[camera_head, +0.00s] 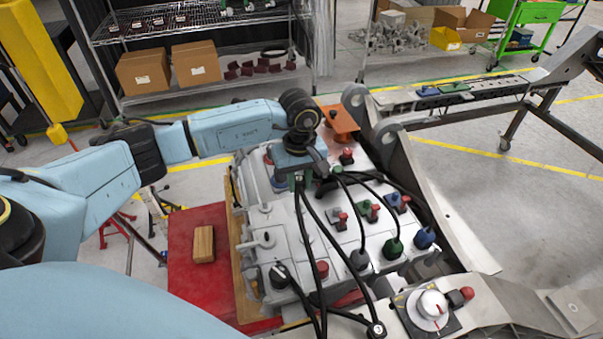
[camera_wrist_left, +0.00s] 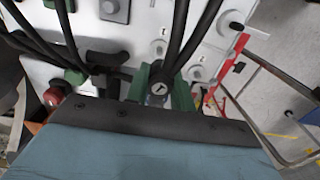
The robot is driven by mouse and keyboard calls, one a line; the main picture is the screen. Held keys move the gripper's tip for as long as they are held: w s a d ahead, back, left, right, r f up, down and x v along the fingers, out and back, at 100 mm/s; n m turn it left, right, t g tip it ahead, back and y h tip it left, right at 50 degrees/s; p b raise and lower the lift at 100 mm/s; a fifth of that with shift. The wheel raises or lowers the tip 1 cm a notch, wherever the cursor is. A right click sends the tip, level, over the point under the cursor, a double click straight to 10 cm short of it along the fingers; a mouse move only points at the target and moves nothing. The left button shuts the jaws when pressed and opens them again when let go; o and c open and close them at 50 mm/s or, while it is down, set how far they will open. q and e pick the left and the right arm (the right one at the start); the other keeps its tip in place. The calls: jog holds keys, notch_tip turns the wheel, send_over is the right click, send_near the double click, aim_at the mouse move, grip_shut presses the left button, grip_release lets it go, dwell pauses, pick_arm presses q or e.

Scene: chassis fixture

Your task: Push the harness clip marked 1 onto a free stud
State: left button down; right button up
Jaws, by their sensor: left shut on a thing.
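My left gripper (camera_head: 300,180) is above the upper left part of the light grey chassis block (camera_head: 320,232), pointing down. In the left wrist view its green fingers (camera_wrist_left: 161,88) are closed around a dark round harness clip (camera_wrist_left: 157,91). The clip bears a small white mark that looks like a 1. Its underside is hidden, so I cannot tell whether it touches a stud. Bare studs (camera_wrist_left: 160,47) (camera_wrist_left: 197,72) stand on the pale panel beside it, with small labels. Another black ring-shaped clip (camera_head: 377,330) with a white mark hangs at the bottom edge. My right gripper is out of view.
Black cables (camera_head: 309,235) loop across the block. A wooden block (camera_head: 204,244) lies on the red surface (camera_head: 190,285) at left. A white dial (camera_head: 430,306) is at lower right.

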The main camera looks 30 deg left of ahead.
aim_at(300, 205)
pick_arm(q)
jog(key=shift+f+b, duration=1.15)
jog(key=shift+f, duration=1)
jog(key=shift+d+r+b, duration=0.1)
jog(key=shift+b, duration=0.45)
jog(key=shift+f+b, duration=1)
jog(key=shift+f+b, duration=0.45)
jog(key=shift+f, duration=0.05)
jog(key=c, duration=1.1)
grip_release()
jog(key=shift+r, duration=0.15)
